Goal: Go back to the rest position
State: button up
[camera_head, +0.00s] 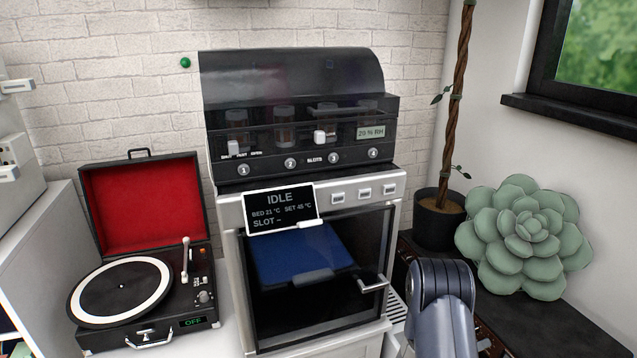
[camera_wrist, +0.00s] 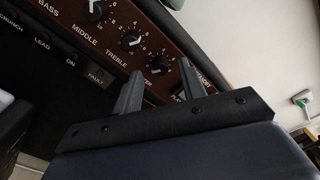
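My gripper (camera_wrist: 160,82) shows in the wrist view with its two grey fingers apart and nothing between them. It faces the brown control panel of an amplifier (camera_wrist: 112,42) with several knobs; I cannot tell whether it touches it. In the head view, a rounded dark link of my arm stands at the lower right, in front of the printer's right side; the fingers are hidden there.
A black record player (camera_head: 195,330) with an open red-lined lid stands left of the printer and reads OFF. A smoky-covered slot unit (camera_head: 290,75) sits on the printer. A potted plant (camera_head: 437,222) and a big green succulent (camera_head: 525,235) stand at the right, near my arm.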

jog(key=m+b, duration=0.3)
jog(key=m, duration=0.4)
jog(key=d+m+b, duration=0.1)
jog(key=m+b, duration=0.3)
jog(key=m, duration=0.4)
jog(key=m+b, duration=0.3)
jog(key=m, duration=0.5)
jog(key=shift+w+d, duration=0.15)
jog(key=shift+w, duration=0.05)
jog(key=shift+s, duration=0.1)
dwell(0.4)
